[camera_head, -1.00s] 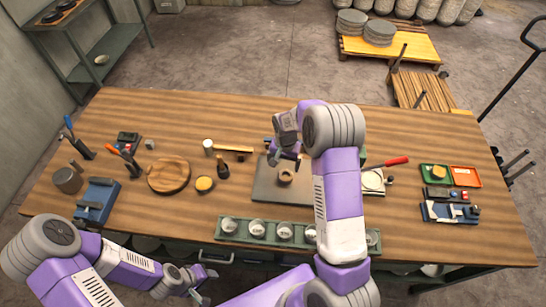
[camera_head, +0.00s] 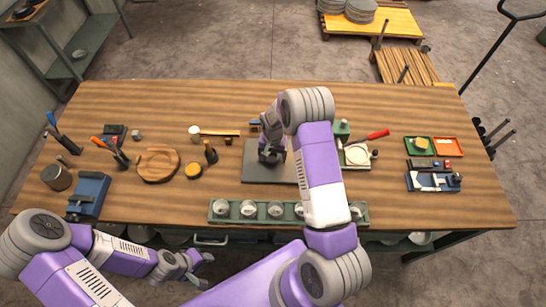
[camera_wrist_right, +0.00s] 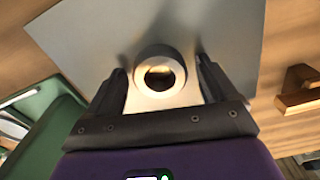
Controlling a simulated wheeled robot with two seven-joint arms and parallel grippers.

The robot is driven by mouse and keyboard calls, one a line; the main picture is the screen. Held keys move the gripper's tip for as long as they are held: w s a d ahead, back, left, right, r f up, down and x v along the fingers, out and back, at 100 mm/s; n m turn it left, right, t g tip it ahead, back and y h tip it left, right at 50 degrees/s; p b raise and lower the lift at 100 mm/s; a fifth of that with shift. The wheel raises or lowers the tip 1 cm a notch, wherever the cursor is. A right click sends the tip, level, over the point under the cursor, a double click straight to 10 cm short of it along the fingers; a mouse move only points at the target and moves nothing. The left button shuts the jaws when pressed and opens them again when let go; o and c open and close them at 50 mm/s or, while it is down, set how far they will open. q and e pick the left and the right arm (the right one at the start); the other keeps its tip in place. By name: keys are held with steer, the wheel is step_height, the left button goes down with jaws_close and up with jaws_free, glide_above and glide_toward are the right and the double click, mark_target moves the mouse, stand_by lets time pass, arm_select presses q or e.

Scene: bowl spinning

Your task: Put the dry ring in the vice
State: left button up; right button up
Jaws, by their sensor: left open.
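A pale round ring (camera_wrist_right: 160,52) with a dark hole lies on the grey plate (camera_head: 256,175). In the right wrist view it sits between the two fingers of my right gripper (camera_wrist_right: 161,72), which is open with a gap on both sides. In the head view my right gripper (camera_head: 271,158) is low over the plate and hides the ring. A blue vice-like block (camera_head: 90,186) stands at the table's left; a smaller blue fixture (camera_head: 433,181) with metal parts lies at the right. My left gripper (camera_head: 197,268) is open and empty off the table's front edge.
A green rack (camera_head: 290,218) of several metal cups runs along the front edge. A wooden board (camera_head: 157,163), a yellow-topped tin (camera_head: 193,170) and a dark bottle (camera_head: 210,152) stand left of the plate. Green (camera_head: 419,146) and red trays (camera_head: 447,147) lie right.

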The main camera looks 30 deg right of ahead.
steer(key=c, duration=1.2)
steer(key=shift+r, duration=0.15)
steer(key=shift+c, duration=0.5)
